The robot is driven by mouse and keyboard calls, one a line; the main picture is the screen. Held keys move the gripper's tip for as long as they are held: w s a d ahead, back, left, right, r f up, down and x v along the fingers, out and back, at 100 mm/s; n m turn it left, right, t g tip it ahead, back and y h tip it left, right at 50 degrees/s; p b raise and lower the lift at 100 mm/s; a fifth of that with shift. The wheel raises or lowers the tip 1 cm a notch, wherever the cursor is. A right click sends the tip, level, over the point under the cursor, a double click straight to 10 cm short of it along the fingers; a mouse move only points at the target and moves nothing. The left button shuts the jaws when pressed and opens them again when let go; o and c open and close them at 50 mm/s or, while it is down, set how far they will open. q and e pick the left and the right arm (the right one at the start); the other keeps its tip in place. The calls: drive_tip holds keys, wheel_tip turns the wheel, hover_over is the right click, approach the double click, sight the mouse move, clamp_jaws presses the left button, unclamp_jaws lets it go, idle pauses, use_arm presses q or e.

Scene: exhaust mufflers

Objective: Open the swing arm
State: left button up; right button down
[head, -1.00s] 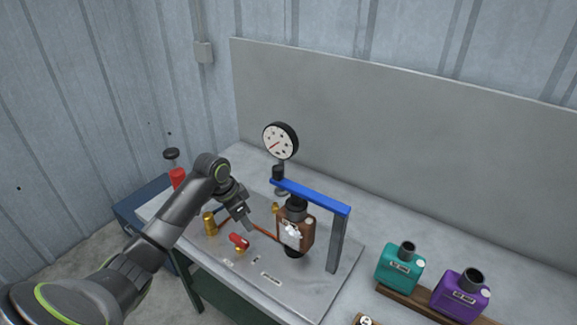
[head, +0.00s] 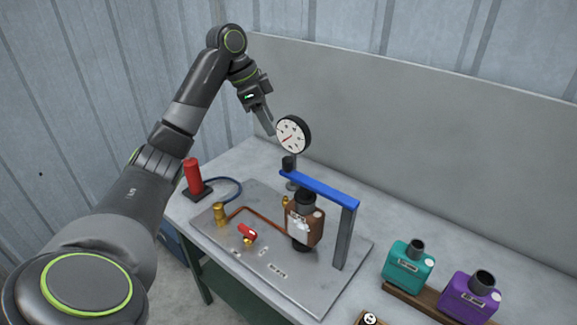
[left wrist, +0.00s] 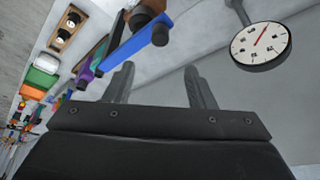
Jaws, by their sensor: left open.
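The blue swing arm (head: 318,188) lies across the top of the brown muffler (head: 304,226), from the gauge post at the back left to the grey upright (head: 345,238) at the right. The muffler stands on the metal plate under the arm. My left gripper (head: 266,121) is open and empty, raised beside the round dial gauge (head: 293,134), above and left of the swing arm. In the left wrist view the fingers (left wrist: 160,85) are apart with nothing between them. There the blue arm (left wrist: 138,41) shows at upper left and the gauge (left wrist: 261,46) at upper right. My right gripper is not seen.
A red-handled valve (head: 247,232), a brass fitting (head: 221,214) and a copper pipe sit on the plate (head: 285,287). A red pump (head: 193,177) stands at left. Teal (head: 407,267) and purple (head: 470,296) mufflers stand on a wooden rack at right. A backboard rises behind the bench.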

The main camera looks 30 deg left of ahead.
sight(288, 158)
use_arm(q)
drive_tip(key=b+x, duration=0.4)
drive_tip(key=x, duration=0.3)
drive_tip(key=shift+f+b, duration=0.3)
drive_tip(key=shift+f, duration=0.05)
drive_tip(key=p+x, duration=0.2)
drive_tip(key=x, duration=0.2)
drive_tip(key=shift+w+d+f, duration=0.2)
drive_tip(key=shift+w, duration=0.05)
drive_tip(key=shift+w+d+f, duration=0.1)
drive_tip(key=shift+f, duration=0.25)
clamp_jaws()
